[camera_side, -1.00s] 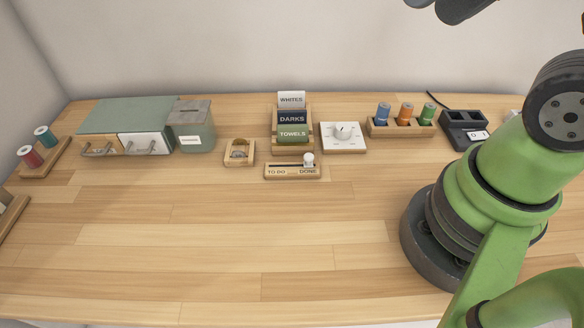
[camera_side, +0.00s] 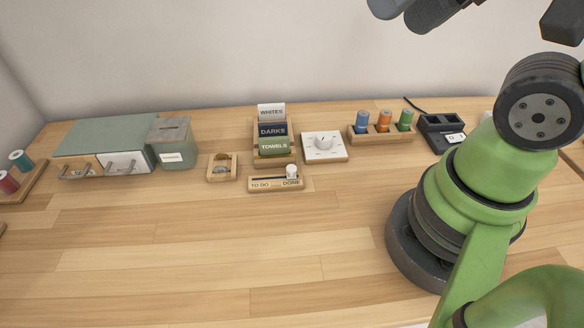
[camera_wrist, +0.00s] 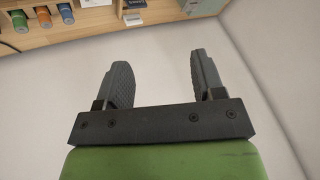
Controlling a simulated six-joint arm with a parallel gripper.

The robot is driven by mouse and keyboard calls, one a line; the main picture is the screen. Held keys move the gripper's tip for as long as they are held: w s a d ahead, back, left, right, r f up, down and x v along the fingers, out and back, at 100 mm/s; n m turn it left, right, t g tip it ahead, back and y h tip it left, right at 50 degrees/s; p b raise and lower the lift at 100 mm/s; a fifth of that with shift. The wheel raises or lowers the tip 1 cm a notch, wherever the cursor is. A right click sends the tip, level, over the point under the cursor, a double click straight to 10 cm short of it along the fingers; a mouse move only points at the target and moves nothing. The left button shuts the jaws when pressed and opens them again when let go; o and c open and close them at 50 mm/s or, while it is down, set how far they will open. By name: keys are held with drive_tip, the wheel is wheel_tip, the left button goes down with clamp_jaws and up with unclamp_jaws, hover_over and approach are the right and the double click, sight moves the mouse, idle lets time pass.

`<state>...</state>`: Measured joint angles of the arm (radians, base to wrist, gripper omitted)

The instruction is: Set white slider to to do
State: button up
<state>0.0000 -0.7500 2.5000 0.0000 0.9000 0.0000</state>
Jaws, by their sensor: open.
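The white slider knob (camera_side: 291,171) stands at the right end of a small wooden slider block (camera_side: 262,186), beside the word DONE. The TO DO label is at the block's left end. The block lies on the table in front of the card stand. My gripper (camera_wrist: 160,58) is open and empty in the wrist view, in front of the pale wall. It is high and well away from the slider, which I cannot make out in the wrist view.
Behind the slider stands a card holder (camera_side: 272,162) with WHITES, DARKS and TOWELS cards. A white dial box (camera_side: 335,152) is to its right, a small wooden tray (camera_side: 222,178) to its left. Spools, a charger and a green bin (camera_side: 176,153) line the back. The front table is clear.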

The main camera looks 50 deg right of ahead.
drive_tip(key=shift+w, duration=0.15)
drive_tip(key=c, duration=0.3)
drive_tip(key=g, duration=0.9)
hover_over(291, 167)
drive_tip(key=w+d, duration=0.2)
drive_tip(key=w+d+f+x, duration=0.1)
drive_tip(key=w+d+x, duration=0.1)
drive_tip(key=x, duration=0.8)
drive_tip(key=f, duration=0.6)
drive_tip(key=s+a+f+g, duration=0.1)
drive_tip(key=f, duration=0.4)
drive_tip(key=s+a+f+g, duration=0.1)
drive_tip(key=f, duration=0.5)
drive_tip(key=shift+f, duration=0.35)
drive_tip(key=shift+w, duration=0.1)
drive_tip(key=shift+c, duration=0.3)
clamp_jaws()
